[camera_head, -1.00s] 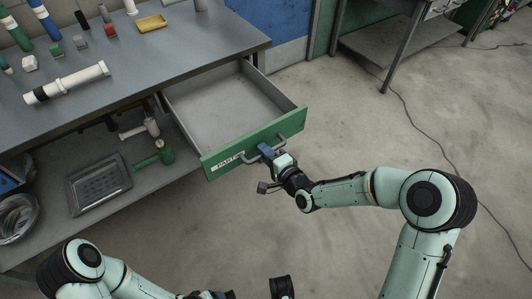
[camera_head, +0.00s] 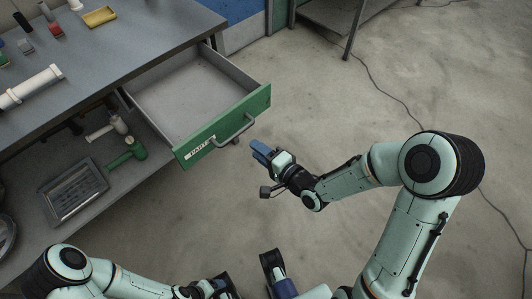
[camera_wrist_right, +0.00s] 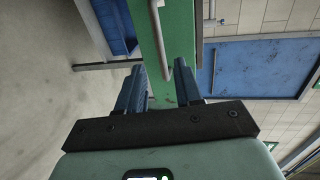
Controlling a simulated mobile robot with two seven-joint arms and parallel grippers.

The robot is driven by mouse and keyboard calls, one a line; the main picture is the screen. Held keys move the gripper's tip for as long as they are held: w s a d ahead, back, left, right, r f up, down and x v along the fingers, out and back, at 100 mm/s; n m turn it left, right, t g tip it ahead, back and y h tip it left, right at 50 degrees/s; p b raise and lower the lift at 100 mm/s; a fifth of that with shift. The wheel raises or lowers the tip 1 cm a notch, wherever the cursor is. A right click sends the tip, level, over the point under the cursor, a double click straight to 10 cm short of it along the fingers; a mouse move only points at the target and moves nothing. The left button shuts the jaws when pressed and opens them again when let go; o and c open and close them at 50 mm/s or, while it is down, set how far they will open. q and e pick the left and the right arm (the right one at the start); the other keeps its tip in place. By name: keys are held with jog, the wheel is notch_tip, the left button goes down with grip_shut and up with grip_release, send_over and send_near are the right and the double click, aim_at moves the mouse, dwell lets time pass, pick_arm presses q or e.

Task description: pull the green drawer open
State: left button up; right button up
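The drawer with the green front (camera_head: 198,139) stands pulled out from the grey workbench, and its empty grey inside shows. Its front carries a white label and a metal bar handle (camera_head: 236,131). My right gripper (camera_head: 260,149) is just in front of the handle, apart from it, with nothing held. In the right wrist view its two blue fingers (camera_wrist_right: 159,82) are spread apart, with the green front (camera_wrist_right: 180,25) and the handle (camera_wrist_right: 160,45) beyond them. My left gripper (camera_head: 222,288) is at the bottom edge of the head view, mostly cut off.
The workbench top (camera_head: 130,50) holds a white tube (camera_head: 30,87) and a yellow tray (camera_head: 100,17). The lower shelf holds a metal tray (camera_head: 73,192) and a green-headed mallet (camera_head: 128,152). Floor right of the drawer is clear, except for a cable (camera_head: 400,100).

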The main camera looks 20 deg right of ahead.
pick_arm(q)
jog(key=shift+s+d+r, duration=0.15)
jog(key=shift+s+r, duration=0.2)
pick_arm(e)
jog(key=v, duration=0.2)
jog(key=shift+s, duration=0.3)
jog(key=s+a+f+n+g+h, duration=0.15)
jog(key=s+f+g, duration=0.25)
jog(key=f, duration=0.7)
jog(key=s+f+n+g, duration=0.3)
jog(key=s+f+g, duration=0.1)
jog(key=f, duration=0.6)
jog(key=s+a+f+n+g, duration=0.2)
jog(key=s+f+n+g, duration=0.15)
jog(key=s+f, duration=0.35)
jog(key=s+a+f+n+g, duration=0.15)
jog(key=s+f+g, duration=0.25)
jog(key=s, duration=0.6)
pick_arm(q)
notch_tip(320, 180, up, 13)
jog(key=g+p, duration=0.1)
jog(key=p, duration=1.3)
pick_arm(e)
notch_tip(320, 180, up, 13)
jog(key=w, duration=0.1)
jog(key=shift+w, duration=0.25)
